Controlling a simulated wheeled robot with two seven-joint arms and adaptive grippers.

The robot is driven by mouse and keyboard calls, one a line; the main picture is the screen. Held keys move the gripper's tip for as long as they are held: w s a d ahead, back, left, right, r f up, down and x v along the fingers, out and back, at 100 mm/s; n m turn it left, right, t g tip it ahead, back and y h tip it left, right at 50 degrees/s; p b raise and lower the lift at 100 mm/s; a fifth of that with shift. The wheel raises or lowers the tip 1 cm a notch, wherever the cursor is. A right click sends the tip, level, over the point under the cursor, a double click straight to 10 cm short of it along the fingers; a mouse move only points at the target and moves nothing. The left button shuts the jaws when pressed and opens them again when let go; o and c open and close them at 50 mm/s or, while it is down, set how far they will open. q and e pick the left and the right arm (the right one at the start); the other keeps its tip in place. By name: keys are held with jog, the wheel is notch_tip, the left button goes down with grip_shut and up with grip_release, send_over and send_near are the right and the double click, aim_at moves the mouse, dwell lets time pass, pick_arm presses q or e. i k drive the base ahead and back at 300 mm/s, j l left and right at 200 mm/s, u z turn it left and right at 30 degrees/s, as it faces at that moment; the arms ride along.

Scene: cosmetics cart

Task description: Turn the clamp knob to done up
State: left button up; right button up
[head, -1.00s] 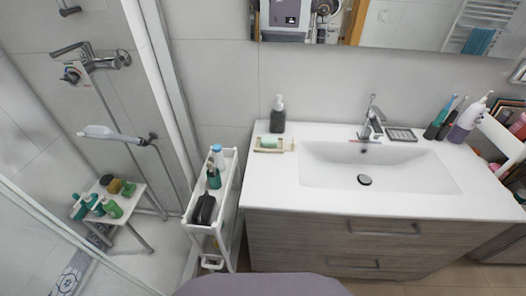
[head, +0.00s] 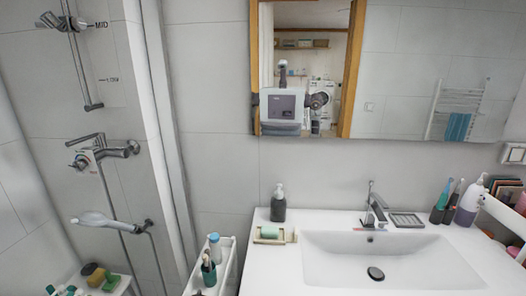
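A chrome slider clamp (head: 70,23) sits on the vertical shower rail (head: 82,62) at the upper left of the head view. A rounded chrome knob (head: 48,19) sticks out from its left side. I cannot tell from here whether the knob is tight or loose. A label reading like "MIO" is on the wall to the right of the clamp, and a fainter mark is lower down. The hand shower (head: 95,221) rests in a lower holder, apart from the clamp. Neither of my grippers is in view.
The shower mixer tap (head: 103,150) is on the wall below the rail. A stool with bottles (head: 97,275) is at the lower left. A narrow white cart (head: 228,262) stands between the shower wall edge and the washbasin counter (head: 262,275). A mirror (head: 400,60) hangs above.

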aim_at(78, 22)
jog(key=u, duration=1.3)
